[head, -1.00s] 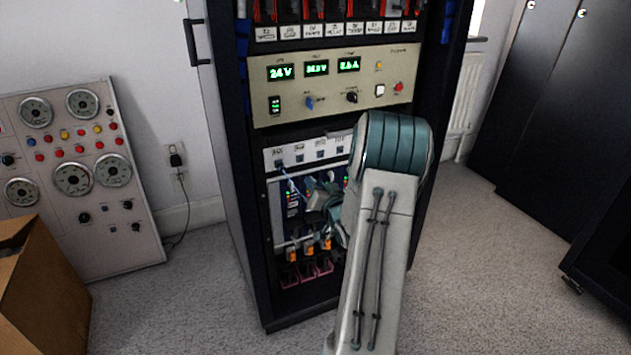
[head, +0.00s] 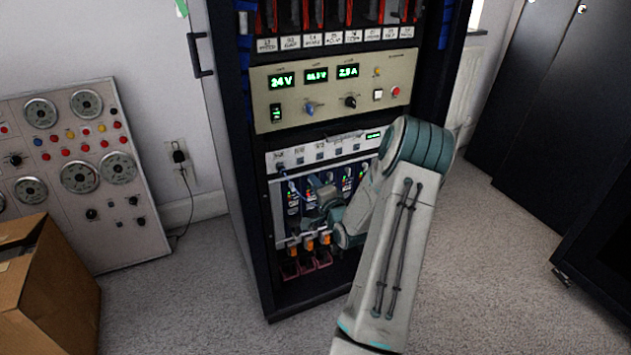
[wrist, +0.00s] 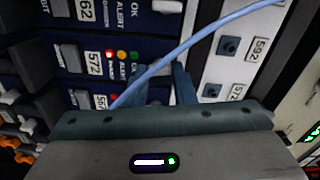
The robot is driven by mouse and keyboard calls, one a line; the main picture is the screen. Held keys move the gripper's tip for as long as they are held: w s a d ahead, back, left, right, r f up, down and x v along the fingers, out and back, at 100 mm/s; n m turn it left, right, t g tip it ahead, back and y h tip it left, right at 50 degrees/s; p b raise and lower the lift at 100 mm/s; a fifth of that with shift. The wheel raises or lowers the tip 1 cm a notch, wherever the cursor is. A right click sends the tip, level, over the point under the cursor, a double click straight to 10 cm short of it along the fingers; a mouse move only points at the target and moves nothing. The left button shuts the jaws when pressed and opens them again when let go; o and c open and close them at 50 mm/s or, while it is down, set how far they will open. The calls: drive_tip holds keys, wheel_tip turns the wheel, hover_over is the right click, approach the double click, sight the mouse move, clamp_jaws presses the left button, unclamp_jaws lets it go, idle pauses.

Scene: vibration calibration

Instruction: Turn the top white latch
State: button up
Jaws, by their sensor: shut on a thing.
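My gripper (wrist: 161,84) has its two blue-grey fingers close together at the end of a dark blue module (wrist: 105,62) with green, yellow and red lights. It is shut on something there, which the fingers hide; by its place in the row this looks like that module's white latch. A matching white latch (wrist: 167,6) shows uncovered at the end of the neighbouring module. In the head view my gripper (head: 318,198) reaches into the rack's lower bay, in front of the row of modules, and my arm covers the bay's right part.
A light blue cable (wrist: 190,45) crosses close by the fingers in the wrist view. A white labelled strip with sockets (wrist: 235,50) runs alongside. Orange connectors (head: 309,243) hang below the modules. A cardboard box (head: 45,285) stands at the lower left.

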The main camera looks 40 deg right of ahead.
drive_tip(key=shift+m+p, duration=0.55)
drive_tip(key=shift+m, duration=0.45)
drive_tip(key=o, duration=1)
drive_tip(key=shift+s, duration=0.1)
drive_tip(key=p+v, duration=0.2)
drive_tip(key=v, duration=1.1)
drive_tip(key=shift+s+p, duration=0.35)
